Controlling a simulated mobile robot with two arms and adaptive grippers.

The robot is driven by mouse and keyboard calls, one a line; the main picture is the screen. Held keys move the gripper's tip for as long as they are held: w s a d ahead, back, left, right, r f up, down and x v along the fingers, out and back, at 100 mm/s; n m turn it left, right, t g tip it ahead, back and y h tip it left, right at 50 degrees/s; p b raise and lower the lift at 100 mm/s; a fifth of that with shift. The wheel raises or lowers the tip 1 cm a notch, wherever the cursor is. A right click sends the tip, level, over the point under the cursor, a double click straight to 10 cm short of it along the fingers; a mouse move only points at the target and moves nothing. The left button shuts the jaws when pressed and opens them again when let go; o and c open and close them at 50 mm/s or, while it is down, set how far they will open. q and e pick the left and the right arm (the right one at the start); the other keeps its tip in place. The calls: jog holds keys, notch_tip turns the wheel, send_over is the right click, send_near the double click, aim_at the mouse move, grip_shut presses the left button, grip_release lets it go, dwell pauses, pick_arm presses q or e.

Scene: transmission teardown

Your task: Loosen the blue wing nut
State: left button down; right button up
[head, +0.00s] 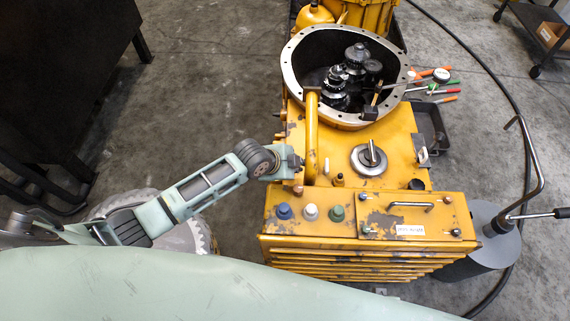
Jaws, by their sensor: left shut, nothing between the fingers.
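A yellow transmission housing (300,233) stands in the middle of the head view. A blue knob-like piece (284,211) sits at the left of its front top, but wings on it are too small to make out. Small bluish fasteners (363,196) sit at the corners of a plate (385,222) further right; their shape is also unclear. My left gripper (297,163) is shut and empty at the housing's left edge, beside a yellow upright tube (311,140). It is behind and apart from the blue knob. My right gripper is not in view.
White (310,212) and green (337,213) knobs stand right of the blue one. A round bell opening (290,75) with gears rises behind. A bent metal bar (528,160) and grey cylinder (480,248) stand at right. Screwdrivers (436,90) lie beyond.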

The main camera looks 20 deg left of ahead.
pick_arm(q)
jog(key=v, duration=0.8)
jog(key=shift+s+r, duration=0.2)
jog(key=shift+r, duration=0.05)
jog(key=shift+a, duration=0.1)
